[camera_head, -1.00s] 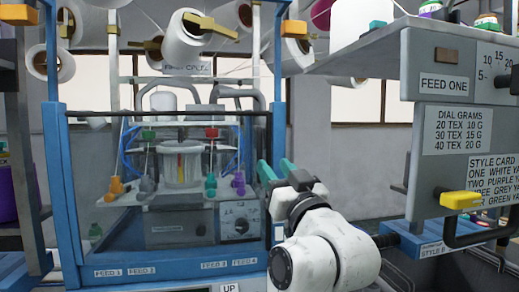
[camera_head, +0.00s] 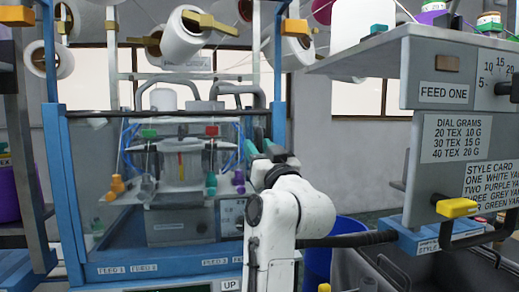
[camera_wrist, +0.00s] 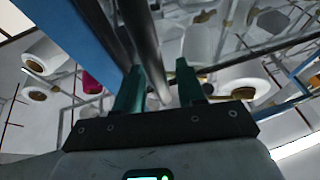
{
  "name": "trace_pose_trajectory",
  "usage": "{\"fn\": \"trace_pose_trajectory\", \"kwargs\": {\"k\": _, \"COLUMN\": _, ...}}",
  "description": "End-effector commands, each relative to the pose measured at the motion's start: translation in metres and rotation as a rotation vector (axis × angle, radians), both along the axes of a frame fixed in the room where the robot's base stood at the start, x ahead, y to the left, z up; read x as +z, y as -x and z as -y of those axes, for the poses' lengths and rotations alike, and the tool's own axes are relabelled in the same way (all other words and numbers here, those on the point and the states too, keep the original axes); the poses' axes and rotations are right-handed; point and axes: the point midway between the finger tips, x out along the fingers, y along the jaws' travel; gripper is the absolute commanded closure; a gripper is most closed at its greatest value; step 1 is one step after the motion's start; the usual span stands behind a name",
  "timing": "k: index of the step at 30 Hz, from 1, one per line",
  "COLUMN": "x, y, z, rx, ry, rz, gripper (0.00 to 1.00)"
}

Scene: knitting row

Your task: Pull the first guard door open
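The first guard door (camera_head: 105,215) is a clear panel in the blue machine frame (camera_head: 280,95), with a dark bar (camera_head: 165,113) along its top edge. It looks shut. My gripper (camera_head: 262,150) is at the door's right side, by the right blue post, with its teal fingers pointing up and left. In the wrist view my gripper (camera_wrist: 160,78) has its two green fingers apart. A grey bar (camera_wrist: 145,38) runs down into the gap between them in that picture. I cannot tell whether the fingers touch it or whether it is the door's handle.
White yarn cones (camera_head: 182,38) hang above the machine. A grey panel with a yellow handle (camera_head: 457,208) juts in at right. A blue bin (camera_head: 345,228) and a dark grey bin (camera_head: 385,270) stand right of my arm. Blue posts flank the door.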

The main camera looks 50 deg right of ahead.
Motion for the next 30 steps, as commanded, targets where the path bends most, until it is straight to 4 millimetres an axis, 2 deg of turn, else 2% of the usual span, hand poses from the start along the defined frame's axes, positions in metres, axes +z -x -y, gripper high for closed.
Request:
{"fn": "trace_pose_trajectory", "kwargs": {"k": 1, "x": 0.0000, "y": 0.0000, "z": -0.0001, "rx": 0.000, "ry": 0.000, "rz": 0.000, "gripper": 0.66}}
{"fn": "trace_pose_trajectory", "kwargs": {"k": 12, "x": -0.0001, "y": 0.0001, "z": -0.0003, "rx": 0.000, "ry": 0.000, "rz": 0.000, "gripper": 1.00}}
{"fn": "trace_pose_trajectory", "kwargs": {"k": 25, "x": -0.0001, "y": 0.0005, "z": -0.0010, "rx": 0.000, "ry": 0.001, "rz": 0.000, "gripper": 1.00}}
{"fn": "trace_pose_trajectory", "kwargs": {"k": 30, "x": -0.0005, "y": 0.0048, "z": -0.0082, "rx": -0.015, "ry": 0.002, "rz": -0.002, "gripper": 1.00}}
